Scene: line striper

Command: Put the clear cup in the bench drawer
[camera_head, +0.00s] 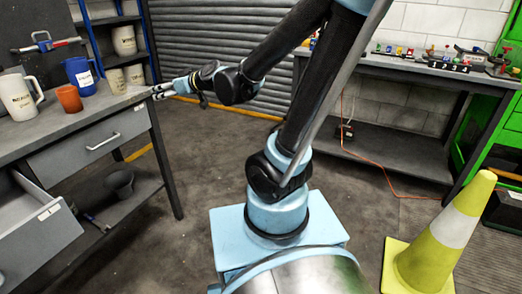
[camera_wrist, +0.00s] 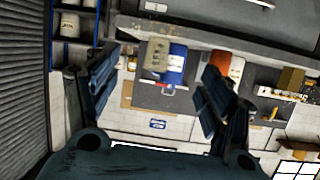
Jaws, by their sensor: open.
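No cup that is plainly clear shows. On the bench (camera_head: 118,103) stand a pale mug (camera_head: 20,98) with dark lettering, a blue mug (camera_head: 82,74) and an orange-brown cup (camera_head: 69,98). The wrist view, which looks upside down, shows the pale mug (camera_wrist: 157,57), the blue mug (camera_wrist: 173,66) and the orange cup (camera_wrist: 233,67). My gripper (camera_head: 161,91) is at the bench's right end, apart from the cups. In the wrist view my gripper (camera_wrist: 160,88) is open and empty. One bench drawer (camera_head: 42,240) at lower left is pulled out; another drawer (camera_head: 98,142) is shut.
A dark bowl-like object (camera_head: 119,181) sits on the bench's lower shelf. Shelves (camera_head: 112,20) with pale mugs stand behind. A yellow cone (camera_head: 438,240) is at the right. A second bench (camera_head: 415,68) with small items stands at the back. Floor between the benches is mostly open.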

